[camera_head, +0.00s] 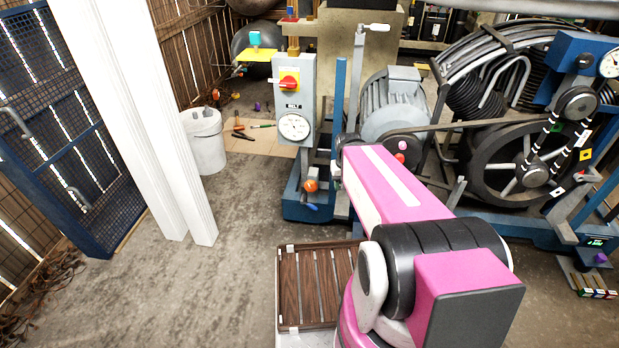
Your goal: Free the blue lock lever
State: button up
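A small blue handle (313,207) shows low on the front of the blue compressor frame, just below an orange knob (311,185). It may be the blue lock lever, but it is too small to tell its state. A taller blue upright bar (341,95) stands just right of the grey gauge panel (294,95); I cannot tell whether it is a lever. My pink arm reaches forward from the lower right towards the machine. My gripper does not show clearly; the arm link hides the area beyond it.
A grey motor (395,105), a belt and a large spoked wheel (530,170) fill the right. A white bucket (205,140) stands left of the machine. White posts (150,120) and a blue mesh gate (50,120) are at left. The concrete floor between is clear.

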aim_at(311, 206)
jog(key=k+l+u, duration=0.2)
jog(key=l, duration=0.15)
jog(key=l+u, duration=0.15)
jog(key=l, duration=0.15)
jog(key=k+l+u, duration=0.2)
jog(key=i+l+z, duration=0.2)
jog(key=l, duration=0.15)
jog(key=i+l+z, duration=0.2)
jog(key=k+l, duration=0.05)
jog(key=l, duration=0.05)
